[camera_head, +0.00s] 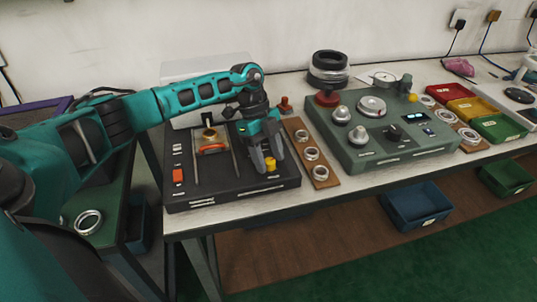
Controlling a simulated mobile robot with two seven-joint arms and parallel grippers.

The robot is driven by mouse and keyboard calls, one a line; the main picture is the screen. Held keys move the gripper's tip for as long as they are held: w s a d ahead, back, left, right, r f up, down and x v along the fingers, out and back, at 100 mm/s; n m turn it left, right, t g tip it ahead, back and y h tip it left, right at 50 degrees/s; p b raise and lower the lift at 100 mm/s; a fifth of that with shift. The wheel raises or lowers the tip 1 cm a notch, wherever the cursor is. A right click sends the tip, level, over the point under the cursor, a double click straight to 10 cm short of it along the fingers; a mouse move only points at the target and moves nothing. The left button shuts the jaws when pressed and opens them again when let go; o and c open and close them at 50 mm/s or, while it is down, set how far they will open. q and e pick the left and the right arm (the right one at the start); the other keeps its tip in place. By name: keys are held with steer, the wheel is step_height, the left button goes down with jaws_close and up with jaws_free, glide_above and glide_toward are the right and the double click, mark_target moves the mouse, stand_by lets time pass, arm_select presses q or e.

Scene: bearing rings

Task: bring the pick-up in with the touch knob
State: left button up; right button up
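A black instrument box (240,190) stands at the left end of the white bench. A yellow knob (271,165) sits near its front right corner; I take it for the touch knob. My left gripper (267,158) points down at this knob, with its fingers right at it. I cannot tell whether they grip it. Left of the gripper, a slide with a brass-coloured piece (209,136) and an orange part (211,149) lies between two rails. This may be the pick-up, but I cannot be sure. My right gripper is out of view.
A wooden strip with several rings (312,154) lies right of the box. Beyond it stands a green instrument (375,155) with knobs and a dial. Red, yellow and green bins (498,128) are further right. A loose ring (88,221) lies on the left green surface.

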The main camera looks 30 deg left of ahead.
arm_select(q)
jaws_close()
steer(key=shift+m, duration=0.4)
steer(key=shift+w+m+g, duration=0.1)
steer(key=shift+m+g, duration=0.3)
steer(key=shift+m, duration=0.2)
steer(key=m, duration=0.2)
steer(key=shift+m+g+y, duration=0.3)
steer(key=shift+g+y, duration=0.1)
steer(key=m+y, duration=0.1)
steer(key=m, duration=0.2)
steer(key=m+g+y, duration=0.1)
steer(key=m, duration=0.2)
steer(key=shift+w+d+g+b, duration=0.1)
steer(key=shift+d+g+b, duration=0.05)
steer(key=shift+g+b, duration=0.15)
steer(key=shift+m, duration=0.4)
steer(key=shift+o, duration=0.3)
jaws_free()
